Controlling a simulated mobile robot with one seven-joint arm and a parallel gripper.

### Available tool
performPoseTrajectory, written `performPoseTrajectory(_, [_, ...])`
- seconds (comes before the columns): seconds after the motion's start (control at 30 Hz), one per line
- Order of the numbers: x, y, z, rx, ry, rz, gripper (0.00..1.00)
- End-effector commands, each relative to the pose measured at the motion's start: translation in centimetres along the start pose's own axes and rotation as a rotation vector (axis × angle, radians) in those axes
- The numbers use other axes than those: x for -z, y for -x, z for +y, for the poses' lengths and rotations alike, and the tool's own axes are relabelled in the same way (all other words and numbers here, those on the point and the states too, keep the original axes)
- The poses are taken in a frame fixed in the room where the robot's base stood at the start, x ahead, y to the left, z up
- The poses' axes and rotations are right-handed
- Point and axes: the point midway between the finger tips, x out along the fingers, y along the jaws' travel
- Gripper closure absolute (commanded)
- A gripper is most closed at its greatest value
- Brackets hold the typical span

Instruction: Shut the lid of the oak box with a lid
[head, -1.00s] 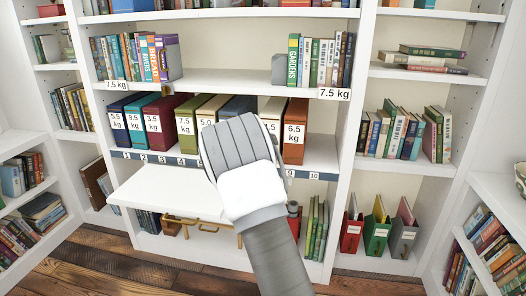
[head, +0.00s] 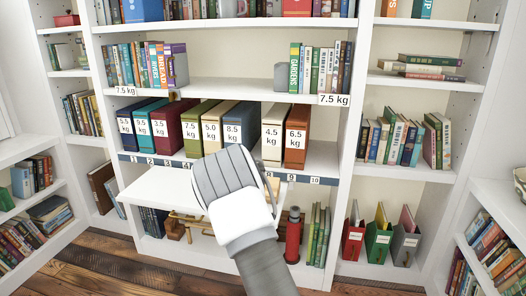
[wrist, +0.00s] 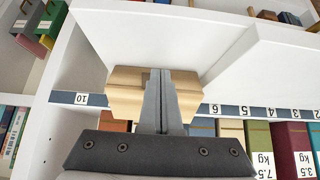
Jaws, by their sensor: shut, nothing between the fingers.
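A pale wood-coloured block (wrist: 125,98) shows in the wrist view, directly behind my fingers and partly hidden by them. It looks like the oak box, but I cannot make out its lid or how the lid stands. My gripper (wrist: 163,78) is shut and empty, its two fingers together in front of the block; I cannot tell whether they touch it. In the head view my gripper (head: 224,175) is seen from behind, in front of the lower shelf, and hides the box and the fingertips.
A white board (head: 165,187) juts out left of my gripper, with brass-coloured parts (head: 185,225) below it. Weight-labelled binders (head: 205,125) stand on the shelf behind. A red cylinder (head: 293,240) stands right of my arm. Plank floor (head: 110,265) is clear at front left.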

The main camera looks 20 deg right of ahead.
Motion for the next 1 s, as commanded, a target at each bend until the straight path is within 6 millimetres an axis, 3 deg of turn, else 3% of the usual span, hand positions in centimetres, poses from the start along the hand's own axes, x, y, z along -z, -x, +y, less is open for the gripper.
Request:
performPoseTrajectory(0.8, [0.8, -1.4, 0.0, -0.001, -0.001, -0.002, 1.0])
performPoseTrajectory(1.0, [2.0, -0.1, 0.3, 0.001, -0.001, 0.001, 1.0])
